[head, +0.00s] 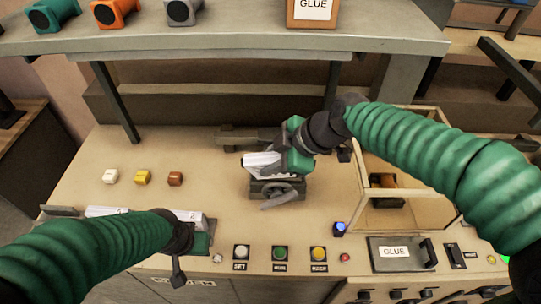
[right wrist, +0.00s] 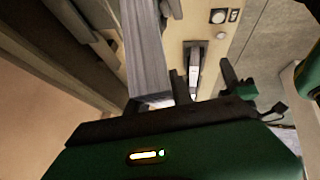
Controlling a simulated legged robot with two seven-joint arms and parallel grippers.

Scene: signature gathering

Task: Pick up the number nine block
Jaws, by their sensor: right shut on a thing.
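My right gripper (head: 283,164) is in the middle of the bench, over the dark vise (head: 275,189). It is shut on a pale grey, long block (head: 260,161), which sits at the vise jaws. The grey block also shows in the right wrist view (right wrist: 147,52), running up from the gripper (right wrist: 205,85). I cannot read a number on it. My left gripper (head: 180,262) is at the front left, beside pale blocks (head: 105,211) in a holder; one carries a mark like a 2. Its fingers are too unclear to tell open from shut.
Buttons (head: 280,254) and a glue panel (head: 396,252) line the front edge. A framed clear box (head: 408,216) stands right of the vise. A shelf (head: 225,41) overhangs the back.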

